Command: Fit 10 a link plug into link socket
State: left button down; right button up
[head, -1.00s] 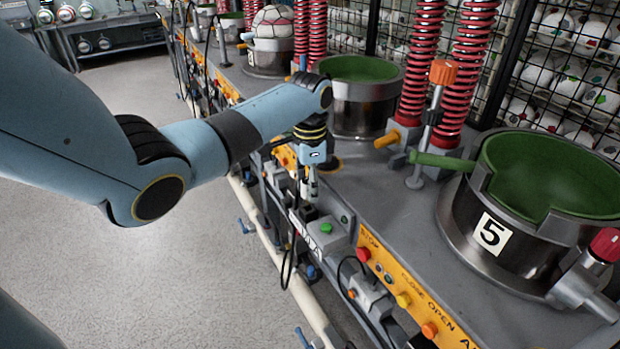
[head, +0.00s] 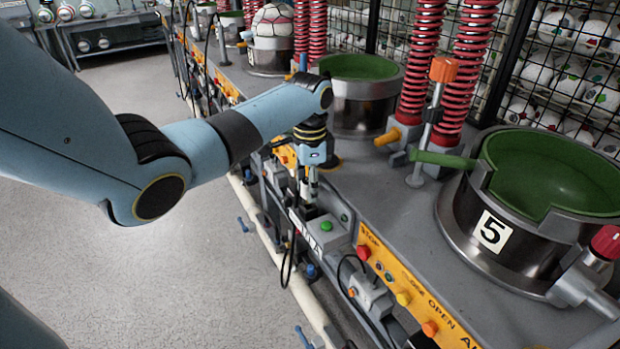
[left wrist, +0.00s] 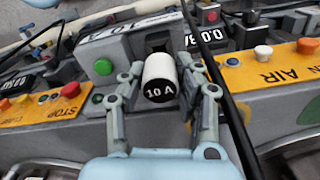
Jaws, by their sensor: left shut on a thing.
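My left gripper (left wrist: 160,98) is shut on a white cylindrical plug marked 10 A (left wrist: 159,80) in the left wrist view, with a finger on each side of it. Just beyond the plug is a grey box (left wrist: 103,52) with a dark opening behind the plug's top. Whether the plug is inside the opening cannot be told. In the head view the left gripper (head: 309,186) points down over the grey box with a green button (head: 326,226) at the machine's front edge. The plug is mostly hidden there. My right gripper is not in view.
A yellow button panel (head: 400,285) runs along the front edge. A black cable (left wrist: 222,85) crosses close to the gripper's right side. A mould marked 5 (head: 492,233) stands to the right, with a green handle (head: 443,160) and red springs behind. Floor at left is clear.

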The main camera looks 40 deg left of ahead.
pick_arm(q)
jog(key=shift+f, duration=0.1)
jog(key=shift+f, duration=0.4)
jog(key=shift+f, duration=0.2)
jog(key=shift+f, duration=0.3)
jog(key=shift+f, duration=0.15)
dwell(0.4)
jog(key=shift+f, duration=0.3)
jog(key=shift+b, duration=0.3)
